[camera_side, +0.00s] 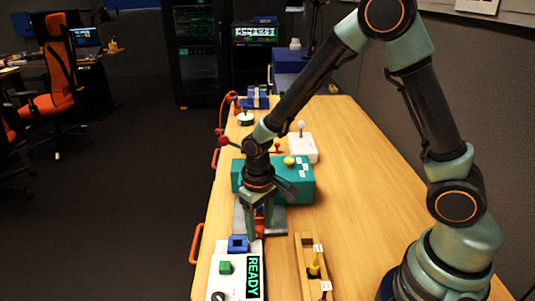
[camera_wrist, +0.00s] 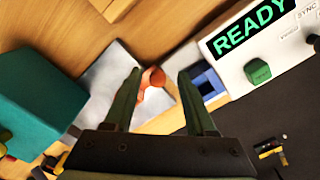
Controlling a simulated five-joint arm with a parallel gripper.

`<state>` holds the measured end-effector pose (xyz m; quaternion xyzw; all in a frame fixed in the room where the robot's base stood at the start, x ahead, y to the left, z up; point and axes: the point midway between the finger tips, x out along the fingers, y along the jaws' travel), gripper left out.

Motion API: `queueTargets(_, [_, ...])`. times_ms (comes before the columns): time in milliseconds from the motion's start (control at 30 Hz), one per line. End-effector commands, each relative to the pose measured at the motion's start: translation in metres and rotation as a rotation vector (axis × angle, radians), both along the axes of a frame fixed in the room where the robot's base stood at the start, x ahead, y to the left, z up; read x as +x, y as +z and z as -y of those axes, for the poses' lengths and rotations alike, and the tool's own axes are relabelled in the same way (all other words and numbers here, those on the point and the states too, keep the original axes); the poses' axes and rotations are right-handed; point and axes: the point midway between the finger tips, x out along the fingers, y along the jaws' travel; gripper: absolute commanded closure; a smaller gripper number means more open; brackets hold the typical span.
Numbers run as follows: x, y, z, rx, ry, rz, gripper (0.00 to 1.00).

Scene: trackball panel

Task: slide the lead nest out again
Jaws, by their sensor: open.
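I cannot tell for sure which part is the lead nest. A small orange-red piece (camera_wrist: 152,78) shows at the grey plate (camera_wrist: 103,83), between my fingers in the picture. My gripper (camera_wrist: 159,73) is open, with nothing visibly clamped. In the side view my gripper (camera_side: 258,230) points down at the front of the teal housing (camera_side: 299,177), close to a blue square socket (camera_side: 238,243). The socket (camera_wrist: 207,80) also shows beside my right finger in the wrist view. Whether my fingers touch the orange-red piece is unclear.
A white panel (camera_side: 222,285) with a lit READY display (camera_side: 253,277) and green button (camera_side: 225,267) stands in front. A wooden rack (camera_side: 300,262) holds dark and yellow tools. A white box with a knob (camera_side: 301,146) is behind. The right tabletop is clear.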

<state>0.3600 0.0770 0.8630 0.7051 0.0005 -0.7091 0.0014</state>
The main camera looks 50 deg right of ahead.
Motion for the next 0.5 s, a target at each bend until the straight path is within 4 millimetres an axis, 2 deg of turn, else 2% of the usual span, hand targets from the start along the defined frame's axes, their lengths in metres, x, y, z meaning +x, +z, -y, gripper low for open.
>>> queueTargets(167, [0.013,0.001,0.010,0.002,-0.007,0.011,0.43])
queueTargets(500, [0.051,0.000,0.049,0.001,-0.007,0.009,0.43])
